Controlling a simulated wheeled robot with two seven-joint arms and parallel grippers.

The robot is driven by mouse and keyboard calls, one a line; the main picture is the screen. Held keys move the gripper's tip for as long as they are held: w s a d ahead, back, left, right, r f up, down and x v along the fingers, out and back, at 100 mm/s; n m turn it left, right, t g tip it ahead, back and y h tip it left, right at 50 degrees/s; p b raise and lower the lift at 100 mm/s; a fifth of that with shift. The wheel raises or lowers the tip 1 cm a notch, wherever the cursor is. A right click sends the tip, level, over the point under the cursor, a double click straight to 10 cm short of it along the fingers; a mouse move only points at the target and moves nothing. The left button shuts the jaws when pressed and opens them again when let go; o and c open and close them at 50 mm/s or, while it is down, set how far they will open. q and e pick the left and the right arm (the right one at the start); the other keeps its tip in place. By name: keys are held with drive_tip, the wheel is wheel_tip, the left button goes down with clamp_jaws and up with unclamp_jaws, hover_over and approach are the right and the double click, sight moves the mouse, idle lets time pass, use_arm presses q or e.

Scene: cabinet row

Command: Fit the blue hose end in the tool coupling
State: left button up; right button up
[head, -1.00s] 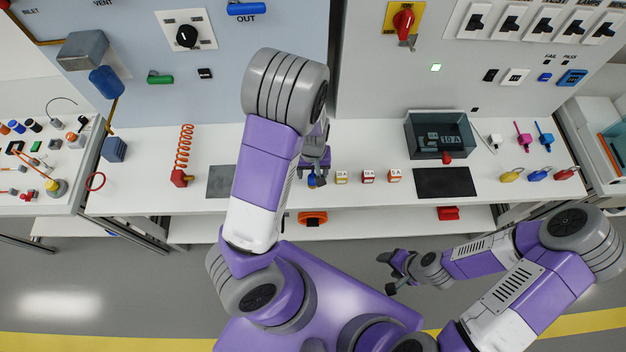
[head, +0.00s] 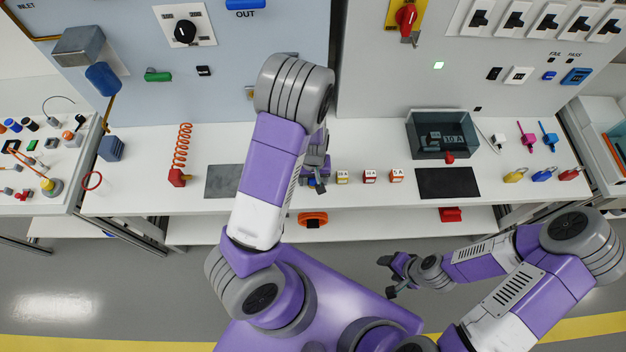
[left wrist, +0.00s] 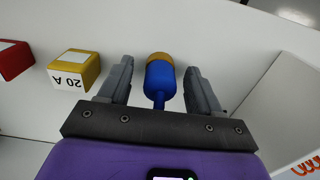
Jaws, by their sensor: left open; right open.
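The blue hose end (left wrist: 160,82), a blue cylinder with a brass-coloured tip, is between the fingers of my left gripper (left wrist: 160,88) in the left wrist view. The fingers are open, with a gap on both sides of it. In the head view my left gripper (head: 316,184) is over the bench, left of the fuse blocks, and mostly hides the hose end. My right gripper (head: 391,276) is open and empty, in front of the bench. I cannot surely identify the tool coupling; a small beige fitting (head: 250,92) on the blue-grey panel is partly behind my left arm.
A yellow 20 A block (left wrist: 75,70) and a red block (left wrist: 14,60) stand beside my left gripper. A dark mat (head: 224,181) and a red fitting with a coiled orange hose (head: 181,150) lie left. A smoky box (head: 441,134) stands right.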

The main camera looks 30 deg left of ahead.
use_arm(q)
drive_tip(key=c, duration=1)
drive_tip(key=shift+r, duration=0.1)
wheel_tip(320, 180, up, 10)
drive_tip(key=p, duration=0.3)
drive_tip(key=shift+p, duration=0.35)
